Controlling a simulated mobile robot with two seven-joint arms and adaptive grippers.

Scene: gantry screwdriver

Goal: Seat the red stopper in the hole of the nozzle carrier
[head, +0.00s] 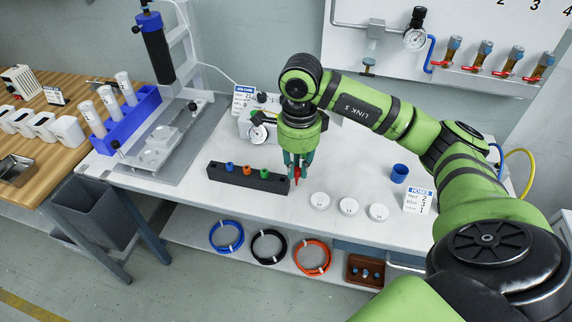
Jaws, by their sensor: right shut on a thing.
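The red stopper (297,174) is between the fingers of my right gripper (297,168), which is shut on it and points down. The nozzle carrier (215,172) is a long black block on the white table. My left gripper is not in view.
Three white round lids (320,201) lie right of the carrier, near the table's front edge. A blue cup (399,173) and a hoses card (417,201) stand further right. A gauge unit (258,132) is behind the carrier. A screwdriver stand (158,50) rises at the left.

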